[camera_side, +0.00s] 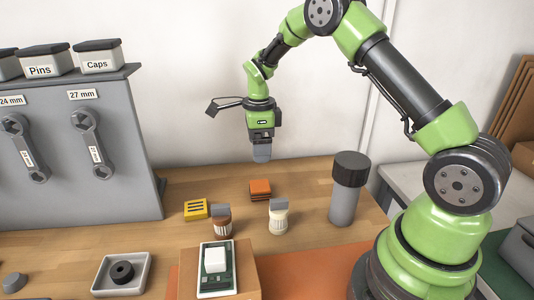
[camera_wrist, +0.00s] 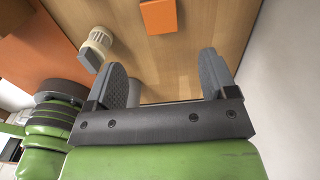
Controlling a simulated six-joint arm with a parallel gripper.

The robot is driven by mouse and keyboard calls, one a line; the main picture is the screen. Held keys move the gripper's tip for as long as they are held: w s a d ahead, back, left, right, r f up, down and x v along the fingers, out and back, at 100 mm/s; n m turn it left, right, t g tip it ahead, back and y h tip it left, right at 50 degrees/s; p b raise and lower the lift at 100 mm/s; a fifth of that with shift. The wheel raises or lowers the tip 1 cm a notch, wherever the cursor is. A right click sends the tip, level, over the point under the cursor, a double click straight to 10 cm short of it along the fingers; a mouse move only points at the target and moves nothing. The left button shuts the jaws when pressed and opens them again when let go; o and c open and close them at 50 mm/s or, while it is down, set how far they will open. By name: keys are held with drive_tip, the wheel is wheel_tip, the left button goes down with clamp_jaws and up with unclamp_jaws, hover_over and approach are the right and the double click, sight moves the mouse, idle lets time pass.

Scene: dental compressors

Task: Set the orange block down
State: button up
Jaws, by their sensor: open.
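The orange block (camera_side: 260,189) lies on the wooden table, behind the small white and brown parts. It also shows at the top edge of the wrist view (camera_wrist: 158,16), partly cut off, apart from the fingers. My gripper (camera_side: 262,152) is in the air above the back of the table, higher than the block. In the wrist view its two grey fingers (camera_wrist: 166,78) stand wide apart with nothing between them but bare table.
A cream ribbed part with a grey top (camera_side: 278,216) and a brown one (camera_side: 222,222) stand in front of the block. A yellow block (camera_side: 196,209) lies left. A tall grey cylinder with black cap (camera_side: 346,188) stands right. A tool panel (camera_side: 75,150) bounds the left.

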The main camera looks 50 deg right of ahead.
drive_tip(key=s+a+r+n+t, duration=0.2)
drive_tip(key=s+a+r+n, duration=0.3)
drive_tip(key=r, duration=0.3)
drive_tip(key=s+a+r+n+t, duration=0.2)
drive_tip(key=s+r+n, duration=0.2)
drive_tip(key=r+n, duration=0.3)
drive_tip(key=s+a+r+n+t+y, duration=0.1)
drive_tip(key=s+a+n, duration=0.1)
drive_tip(key=s+n, duration=0.3)
drive_tip(key=s+a+r+n+t+y, duration=0.1)
drive_tip(key=s+a+r+n+t, duration=0.1)
drive_tip(key=s+n, duration=0.4)
drive_tip(key=s+a, duration=0.1)
drive_tip(key=s, duration=0.1)
drive_tip(key=shift+s+r, duration=0.3)
drive_tip(key=shift+s, duration=0.05)
